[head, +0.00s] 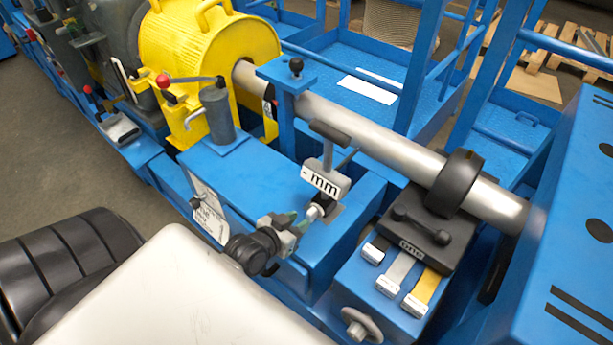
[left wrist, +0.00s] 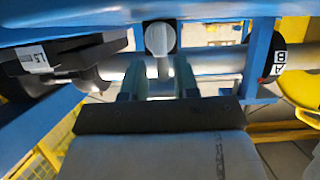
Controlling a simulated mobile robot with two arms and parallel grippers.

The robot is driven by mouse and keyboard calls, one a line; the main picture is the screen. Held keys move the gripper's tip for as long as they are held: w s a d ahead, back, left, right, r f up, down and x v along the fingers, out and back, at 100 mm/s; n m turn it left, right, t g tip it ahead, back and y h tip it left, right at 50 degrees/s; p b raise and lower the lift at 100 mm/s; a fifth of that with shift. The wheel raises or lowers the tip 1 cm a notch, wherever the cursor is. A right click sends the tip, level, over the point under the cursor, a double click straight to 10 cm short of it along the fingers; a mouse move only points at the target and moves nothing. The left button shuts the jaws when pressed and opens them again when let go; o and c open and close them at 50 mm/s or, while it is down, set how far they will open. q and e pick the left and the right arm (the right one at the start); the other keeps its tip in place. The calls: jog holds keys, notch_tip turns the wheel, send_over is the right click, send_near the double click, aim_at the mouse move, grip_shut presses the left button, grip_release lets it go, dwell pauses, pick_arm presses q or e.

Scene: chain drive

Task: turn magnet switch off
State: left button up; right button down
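My left gripper (head: 289,225) is low in front of the blue bench in the head view, close to a small silver knob (head: 318,209) below the "- mm" plate (head: 324,182). In the left wrist view its two grey fingers (left wrist: 158,80) are apart, with a visible gap. A round silver knob (left wrist: 160,38) on a dark square plate shows just beyond the gap, in line with it. Nothing shows gripped; I cannot tell whether a finger touches the knob. No part is clearly labelled as the magnet switch. My right gripper is not in view.
A long steel shaft (head: 369,140) runs behind the "- mm" plate, from the yellow housing (head: 191,49) to a blue cabinet (head: 568,205). A black clamp block (head: 425,233) with colored tabs stands on the right. A lever with a red knob (head: 163,80) is at the upper left.

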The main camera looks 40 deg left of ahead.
pick_arm(q)
jog(key=v, duration=0.5)
jog(key=shift+s+r, duration=0.15)
jog(key=shift+s, duration=0.15)
